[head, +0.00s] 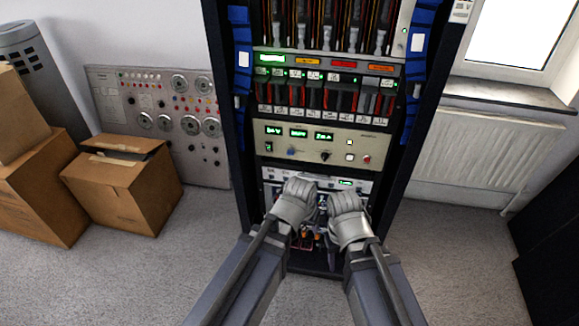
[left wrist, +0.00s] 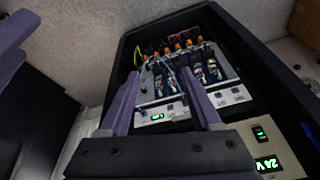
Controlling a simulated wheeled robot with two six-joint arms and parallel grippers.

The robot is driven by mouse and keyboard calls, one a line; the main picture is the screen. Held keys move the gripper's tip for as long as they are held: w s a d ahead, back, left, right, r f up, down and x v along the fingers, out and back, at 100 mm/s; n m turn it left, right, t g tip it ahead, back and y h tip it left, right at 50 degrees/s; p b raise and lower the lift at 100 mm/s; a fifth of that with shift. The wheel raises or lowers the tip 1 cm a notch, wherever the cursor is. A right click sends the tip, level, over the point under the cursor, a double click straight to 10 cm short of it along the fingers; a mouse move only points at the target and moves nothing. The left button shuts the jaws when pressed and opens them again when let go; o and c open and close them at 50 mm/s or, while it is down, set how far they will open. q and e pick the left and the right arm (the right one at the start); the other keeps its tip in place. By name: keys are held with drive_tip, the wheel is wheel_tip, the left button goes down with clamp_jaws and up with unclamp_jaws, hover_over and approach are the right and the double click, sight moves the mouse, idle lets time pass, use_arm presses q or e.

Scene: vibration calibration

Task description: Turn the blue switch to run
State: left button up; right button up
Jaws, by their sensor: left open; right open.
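The blue switch (head: 291,151) is a small round blue knob on the beige panel (head: 375,146) of the rack, below the green displays and left of a black knob (head: 325,156). My left gripper (head: 299,196) is in front of the rack, below the beige panel and apart from the switch; its fingers are hidden in the head view. In the left wrist view its two fingers (left wrist: 160,74) are spread with nothing between them. My right gripper (head: 347,209) is beside it to the right, also below the panel, with its fingertips hard to make out. The switch's markings are too small to read.
The rack's lower bay holds wiring and modules (left wrist: 190,72). A red button (head: 366,159) is at the beige panel's right end. Cardboard boxes (head: 125,184) and a grey control panel (head: 165,118) stand to the left, a radiator (head: 470,155) to the right.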

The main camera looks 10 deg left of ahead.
use_arm(q)
drive_tip(key=w+f+t+h+b, duration=0.1)
drive_tip(key=w+f+t+b, duration=0.35)
drive_tip(key=w, duration=0.45)
drive_tip(key=n+t+y+b, duration=0.1)
drive_tip(key=n+t+b, duration=0.2)
drive_tip(key=t+b, duration=0.9)
approach(290, 154)
drive_tip(key=w+r+g+b, duration=0.1)
drive_tip(key=r+g+b, duration=0.1)
drive_tip(key=shift+w+d, duration=0.15)
drive_tip(key=shift+w, duration=4)
use_arm(e)
wheel_tip(290, 154, down, 21)
use_arm(q)
drive_tip(key=shift+c, duration=0.2)
clamp_jaws()
